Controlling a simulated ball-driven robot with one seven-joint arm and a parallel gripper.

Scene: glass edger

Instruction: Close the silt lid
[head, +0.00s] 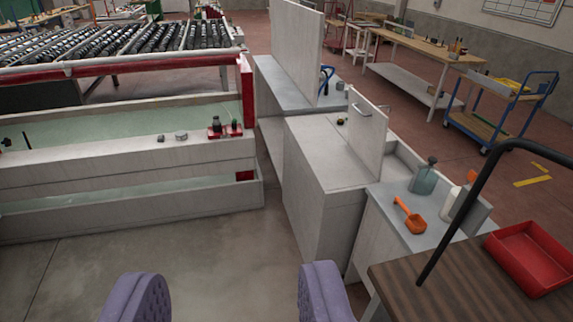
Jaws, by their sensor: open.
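An upright pale grey panel with a bar handle (365,124), which looks like the silt lid, stands raised on the grey cabinet (318,160) right of centre. An open bin or trough (404,165) shows just right of it. A larger upright panel (297,52) stands behind it; no label shows on either. My gripper (232,285) is in the near foreground, its two purple fingers wide apart with nothing between them. It is well short of the panel and apart from it.
A wooden-topped table (450,290) with a red tray (530,257) and a dark curved bar (458,210) is nearer. A long grey trough (125,160) fills the left. Floor (200,255) ahead is clear.

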